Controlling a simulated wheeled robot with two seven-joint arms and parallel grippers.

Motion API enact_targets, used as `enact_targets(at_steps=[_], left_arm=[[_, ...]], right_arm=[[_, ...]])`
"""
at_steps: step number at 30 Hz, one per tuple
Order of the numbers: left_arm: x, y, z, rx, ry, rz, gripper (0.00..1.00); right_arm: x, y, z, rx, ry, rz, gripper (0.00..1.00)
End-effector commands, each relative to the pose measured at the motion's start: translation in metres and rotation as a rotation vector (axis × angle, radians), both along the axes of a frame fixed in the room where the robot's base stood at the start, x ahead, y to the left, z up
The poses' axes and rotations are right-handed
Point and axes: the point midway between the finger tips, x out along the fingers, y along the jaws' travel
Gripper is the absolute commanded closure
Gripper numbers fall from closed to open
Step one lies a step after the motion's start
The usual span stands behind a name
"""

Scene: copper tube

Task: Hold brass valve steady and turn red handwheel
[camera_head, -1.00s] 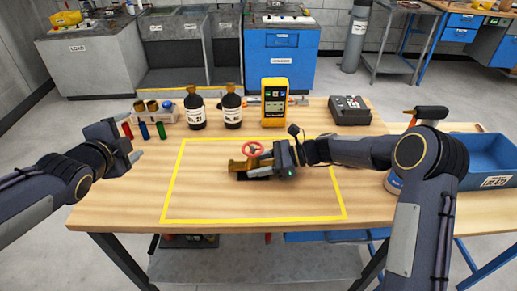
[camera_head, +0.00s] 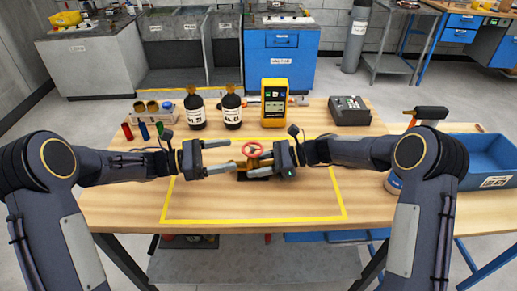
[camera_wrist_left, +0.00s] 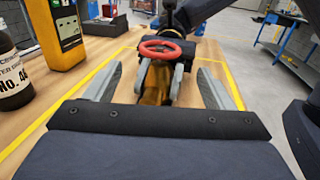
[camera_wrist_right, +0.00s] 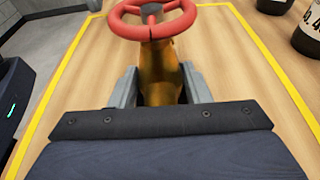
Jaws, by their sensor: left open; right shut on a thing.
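The brass valve (camera_head: 240,164) lies inside the yellow outline on the table, with its red handwheel (camera_head: 253,149) on top. My right gripper (camera_head: 274,161) is shut on the valve from the right; in the right wrist view its fingers flank the brass body (camera_wrist_right: 160,72) below the red handwheel (camera_wrist_right: 152,20). My left gripper (camera_head: 220,157) is open at the valve's left end, its fingers pointing right. In the left wrist view the handwheel (camera_wrist_left: 167,48) and brass body (camera_wrist_left: 156,85) show ahead between the spread fingers. My grippers hide parts of the valve.
Two dark bottles (camera_head: 232,110) and a yellow meter (camera_head: 275,103) stand behind the outline. Coloured tubes (camera_head: 144,131) are at the back left. A black box (camera_head: 350,110) is at the back right, and a blue bin (camera_head: 490,160) is far right. The outline's front is clear.

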Motion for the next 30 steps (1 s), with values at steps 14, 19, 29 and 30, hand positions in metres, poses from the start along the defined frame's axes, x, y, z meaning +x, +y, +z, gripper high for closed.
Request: enact_targets(at_steps=[14,19,29,30], left_arm=[[0.017,-0.086,0.0,-0.001,0.004,0.0,0.24],[0.019,-0.095,0.0,0.0,0.004,0.002,0.24],[0.019,-0.096,0.0,0.0,0.004,0.003,0.3],[0.019,-0.096,0.0,0.0,0.004,0.002,0.36]], right_arm=[[0.0,0.0,-0.001,-0.002,0.0,0.0,0.7],[0.0,0.0,-0.001,-0.002,0.001,-0.001,0.7],[0.0,0.0,-0.001,-0.002,0.001,-0.001,0.7],[0.0,0.0,-0.001,-0.002,0.001,-0.001,0.7]])
